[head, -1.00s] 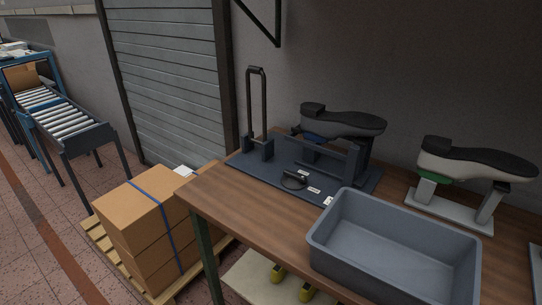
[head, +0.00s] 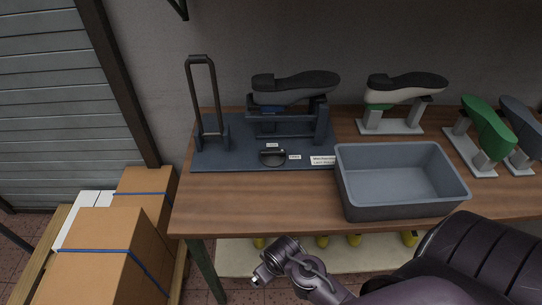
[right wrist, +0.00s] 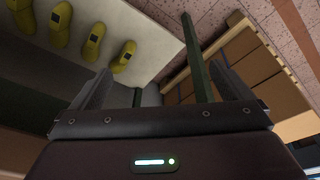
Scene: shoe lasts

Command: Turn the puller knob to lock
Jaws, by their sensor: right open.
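The puller knob (head: 272,158) is a small black round knob on the front of a dark base plate (head: 215,157). Small white labels (head: 295,157) sit behind it and to its right, too small to read. The puller's tall looped lever (head: 203,95) stands upright at the plate's left. A dark shoe (head: 295,90) sits above the puller's frame behind the knob. My right arm reaches in below the table's front edge in the head view. My right gripper (right wrist: 160,70) is open and empty in the right wrist view, apart from the knob. My left gripper is not in view.
A grey bin (head: 400,205) stands on the wooden table (head: 240,205) right of the plate. More shoe forms (head: 487,125) stand behind and right of it. Cardboard boxes (head: 100,250) stand at left. Yellow lasts (right wrist: 95,42) lie on a shelf below. The table front before the knob is clear.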

